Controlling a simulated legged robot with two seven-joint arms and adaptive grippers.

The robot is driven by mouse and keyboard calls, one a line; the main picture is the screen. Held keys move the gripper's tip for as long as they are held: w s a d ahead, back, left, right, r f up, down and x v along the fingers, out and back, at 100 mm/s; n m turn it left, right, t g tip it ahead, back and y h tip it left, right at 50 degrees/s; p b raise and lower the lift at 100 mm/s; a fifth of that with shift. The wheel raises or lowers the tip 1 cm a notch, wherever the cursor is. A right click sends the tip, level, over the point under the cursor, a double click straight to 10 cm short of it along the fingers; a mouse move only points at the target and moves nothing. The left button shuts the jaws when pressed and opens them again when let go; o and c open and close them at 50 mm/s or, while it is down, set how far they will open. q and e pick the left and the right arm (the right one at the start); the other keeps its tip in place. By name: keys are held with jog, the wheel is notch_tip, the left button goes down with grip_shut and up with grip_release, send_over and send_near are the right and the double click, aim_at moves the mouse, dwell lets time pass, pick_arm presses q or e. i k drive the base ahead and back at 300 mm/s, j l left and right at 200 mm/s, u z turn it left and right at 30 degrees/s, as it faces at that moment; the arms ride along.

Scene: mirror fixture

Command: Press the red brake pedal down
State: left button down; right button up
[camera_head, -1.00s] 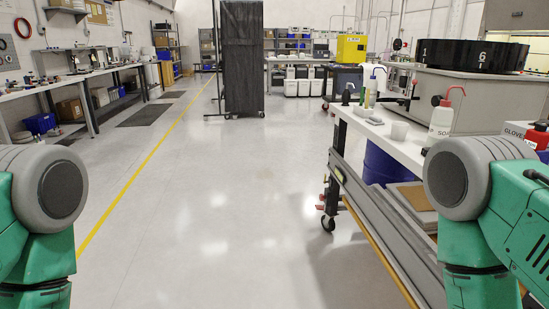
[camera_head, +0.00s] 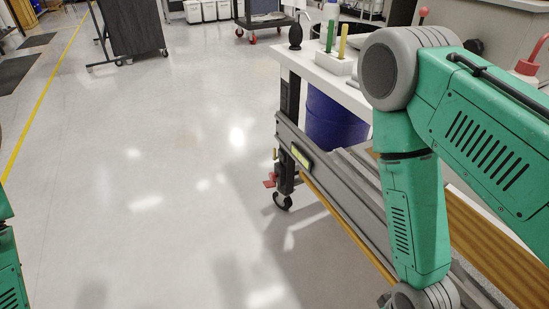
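The red brake pedal (camera_head: 269,180) is a small tab at the caster wheel (camera_head: 283,201) under the near left corner of the workbench cart. It stands out to the left of the caster, low above the floor. Whether it is up or down is too small to tell. My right arm comes in from the right and reaches down past the bottom edge, to the right of the pedal. My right gripper is outside the picture. Only a sliver of my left arm shows at the left edge, and my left gripper is outside the picture too.
The white-topped cart (camera_head: 330,80) carries bottles and a small holder. A grey rail (camera_head: 335,180) with a yellow-green level vial runs along its side. A blue drum (camera_head: 335,122) stands under it. A dark rolling screen (camera_head: 133,27) is farther back. The floor left of the cart is clear.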

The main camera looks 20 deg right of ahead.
aim_at(268, 184)
jog(key=i+j+z, duration=0.15)
jog(key=i+z, duration=0.35)
jog(key=i+j+z, duration=0.3)
jog(key=z, duration=0.2)
jog(key=i+j+z, duration=0.35)
jog(key=j+z, duration=0.15)
jog(key=i+j+z, duration=0.2)
jog(key=j+z, duration=0.25)
jog(key=i+j+z, duration=0.1)
jog(key=j+z, duration=0.15)
jog(key=j, duration=0.25)
jog(key=j+z, duration=0.25)
jog(key=j, duration=0.3)
jog(key=i, duration=0.05)
